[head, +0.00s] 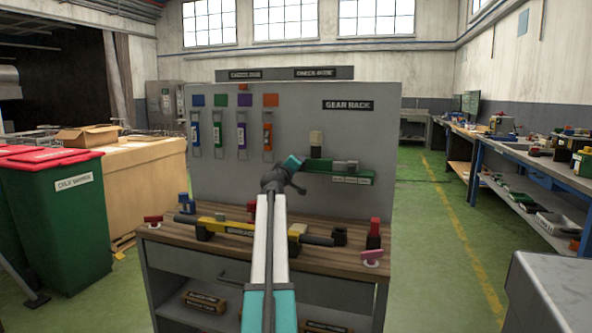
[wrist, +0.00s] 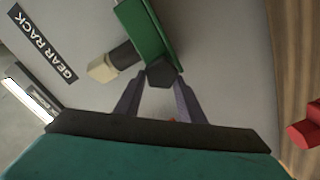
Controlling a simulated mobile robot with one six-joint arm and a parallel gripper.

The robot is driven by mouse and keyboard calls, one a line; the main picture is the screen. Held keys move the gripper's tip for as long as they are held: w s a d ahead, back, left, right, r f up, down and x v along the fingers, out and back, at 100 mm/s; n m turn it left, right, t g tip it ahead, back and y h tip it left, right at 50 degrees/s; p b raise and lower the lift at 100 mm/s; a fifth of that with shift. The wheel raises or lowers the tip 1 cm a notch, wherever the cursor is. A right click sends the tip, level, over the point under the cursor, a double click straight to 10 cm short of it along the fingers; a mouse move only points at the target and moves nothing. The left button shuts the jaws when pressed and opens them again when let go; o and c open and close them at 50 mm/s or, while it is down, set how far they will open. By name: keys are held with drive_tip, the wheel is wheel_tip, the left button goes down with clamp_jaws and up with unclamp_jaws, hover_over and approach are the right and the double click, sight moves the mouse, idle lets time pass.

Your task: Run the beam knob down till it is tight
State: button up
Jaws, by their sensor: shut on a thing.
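My gripper (wrist: 160,84) has its two grey fingers closed around a dark, faceted knob (wrist: 161,73) in the wrist view. The knob sits at the end of a green beam (wrist: 146,32), touching it. In the head view the green beam (head: 330,166) is at the front of the grey panel, and my gripper (head: 297,186) is at its left end. The knob is hidden there behind my arm. A cream-capped dark post (wrist: 104,66) sticks out from the beam's side.
The grey GEAR RACK panel (head: 240,180) stands close behind the beam, with coloured tags on its left. Below, a wooden bench top (head: 195,258) carries a yellow bar (head: 220,227) and red-handled items. A green bin (head: 60,220) stands at left; the right aisle is clear.

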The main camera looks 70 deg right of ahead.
drive_tip(key=shift+s+f, duration=0.3)
drive_tip(key=o, duration=1)
drive_tip(key=shift+r, duration=0.1)
drive_tip(key=shift+o, duration=0.2)
drive_tip(key=shift+w, duration=0.15)
drive_tip(key=shift+r, duration=0.1)
drive_tip(key=shift+a, duration=0.15)
drive_tip(key=a+p, duration=0.1)
drive_tip(key=a, duration=1.2)
drive_tip(key=shift+s+a, duration=0.25)
drive_tip(key=shift+s, duration=0.2)
drive_tip(key=shift+p, duration=0.35)
